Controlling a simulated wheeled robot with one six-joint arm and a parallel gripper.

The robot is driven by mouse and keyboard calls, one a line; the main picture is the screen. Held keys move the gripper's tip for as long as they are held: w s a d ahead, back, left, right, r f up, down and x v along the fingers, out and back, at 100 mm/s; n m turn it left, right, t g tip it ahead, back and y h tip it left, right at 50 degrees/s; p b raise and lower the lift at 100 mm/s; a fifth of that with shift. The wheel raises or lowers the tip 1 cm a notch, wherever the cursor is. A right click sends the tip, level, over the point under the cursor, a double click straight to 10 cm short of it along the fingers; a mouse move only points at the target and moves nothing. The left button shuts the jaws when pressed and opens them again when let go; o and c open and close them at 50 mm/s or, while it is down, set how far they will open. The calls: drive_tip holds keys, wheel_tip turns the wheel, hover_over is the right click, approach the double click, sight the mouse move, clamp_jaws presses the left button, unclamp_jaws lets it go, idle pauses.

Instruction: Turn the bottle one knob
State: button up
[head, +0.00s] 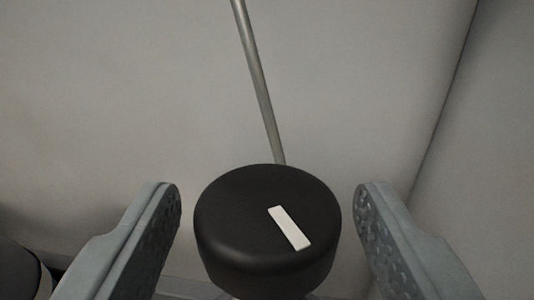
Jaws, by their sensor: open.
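A black round knob (240,215) with a white marker bar (289,228) on its top face is at the lower middle of the head view. The bar slants from upper left to lower right. My gripper (268,205) is open, with one grey finger on each side of the knob. A gap shows between each finger and the knob, so neither appears to touch it. The knob's underside and mount are mostly hidden below it. No bottle is visible, so I cannot tell from this view which bottle the knob belongs to.
A thin metal rod or tube (258,80) runs from the top edge down behind the knob. A plain grey wall (120,90) fills the background, with a corner or panel edge at right. Another dark rounded object (18,272) is partly visible at the lower left, near the left finger.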

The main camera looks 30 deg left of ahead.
drive_tip(key=shift+w+a, duration=0.2)
drive_tip(key=shift+w, duration=0.3)
drive_tip(key=c, duration=0.9)
drive_tip(key=shift+c, duration=0.2)
